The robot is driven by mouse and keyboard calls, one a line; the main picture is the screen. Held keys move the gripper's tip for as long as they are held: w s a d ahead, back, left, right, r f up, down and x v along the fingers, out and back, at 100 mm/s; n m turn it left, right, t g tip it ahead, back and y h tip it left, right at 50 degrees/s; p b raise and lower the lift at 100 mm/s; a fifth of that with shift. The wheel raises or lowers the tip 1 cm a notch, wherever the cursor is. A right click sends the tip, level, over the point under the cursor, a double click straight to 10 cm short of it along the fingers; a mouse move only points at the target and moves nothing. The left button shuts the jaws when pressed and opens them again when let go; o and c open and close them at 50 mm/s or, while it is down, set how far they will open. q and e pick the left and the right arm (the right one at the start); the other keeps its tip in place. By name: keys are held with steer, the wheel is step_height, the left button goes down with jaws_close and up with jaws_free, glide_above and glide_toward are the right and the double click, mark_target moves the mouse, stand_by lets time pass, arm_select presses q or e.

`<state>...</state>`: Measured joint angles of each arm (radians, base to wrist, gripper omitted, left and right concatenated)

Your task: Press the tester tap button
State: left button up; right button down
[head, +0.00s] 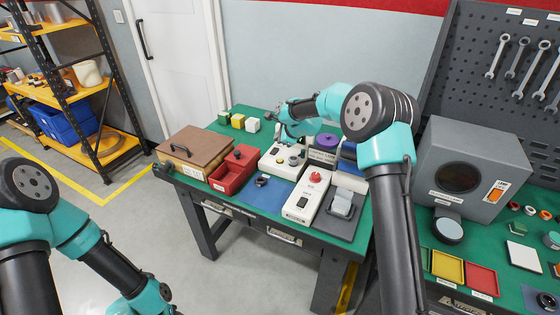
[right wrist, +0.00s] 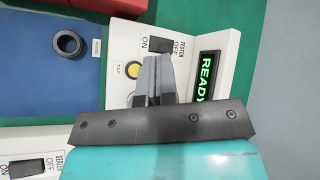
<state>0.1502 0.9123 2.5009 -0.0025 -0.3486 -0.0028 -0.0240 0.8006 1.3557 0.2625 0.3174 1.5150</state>
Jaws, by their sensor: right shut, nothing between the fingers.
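The tester is a white box (head: 273,163) on the green bench in the head view. In the right wrist view its front panel (right wrist: 118,92) carries a yellow button labelled TAP (right wrist: 133,69), a black ON/OFF switch (right wrist: 161,45) and a display (right wrist: 207,68) lit green with READY. My right gripper (right wrist: 155,66) is shut and empty over the panel. Its fingertips show just right of the yellow button and below the switch, partly covering the panel; I cannot tell whether they touch it. My left gripper is out of view; only the left arm shows.
A white sealer box with a red knob (head: 316,177) stands in front of the tester. A red tray (head: 232,172) and wooden box (head: 193,153) are to the left. A black ring (right wrist: 67,43) lies on the blue mat (right wrist: 45,85). A grey machine (head: 470,165) stands right.

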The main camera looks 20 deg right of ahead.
mark_target(279, 161)
steer(key=shift+f, duration=3.75)
steer(key=shift+f, duration=0.1)
steer(key=shift+f, duration=0.3)
steer(key=shift+f, duration=0.4)
steer(key=shift+r, duration=0.85)
steer(key=shift+r, duration=2.5)
